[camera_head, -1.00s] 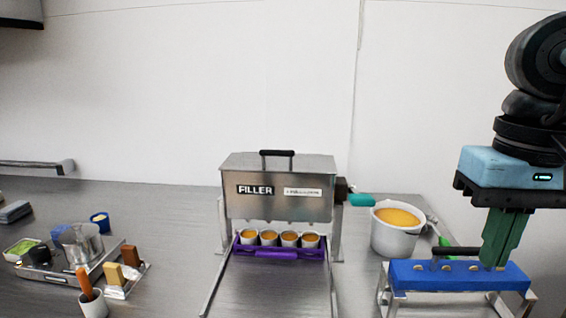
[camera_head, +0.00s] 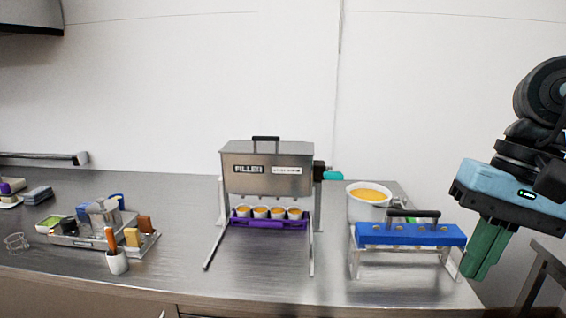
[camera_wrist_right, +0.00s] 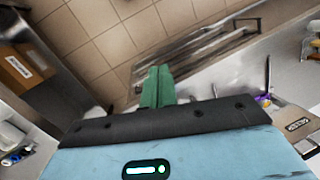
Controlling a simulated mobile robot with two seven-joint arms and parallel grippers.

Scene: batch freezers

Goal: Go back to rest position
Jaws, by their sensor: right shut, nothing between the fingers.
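My right gripper (camera_head: 478,277) hangs at the right side of the head view, tilted, just off the counter's right end. Its green fingers are together with nothing between them. In the right wrist view its fingers (camera_wrist_right: 158,82) point out over the tiled floor. The blue rack (camera_head: 410,236) with a dark handle stands to the left of the fingers, apart from them. My left gripper is not in view.
The filler machine (camera_head: 265,168) stands mid-counter, with a purple tray (camera_head: 268,225) of filled cups under it. A pot of orange liquid (camera_head: 367,207) stands behind the rack. Tools and small containers crowd the left. The counter front (camera_head: 250,283) is mostly clear.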

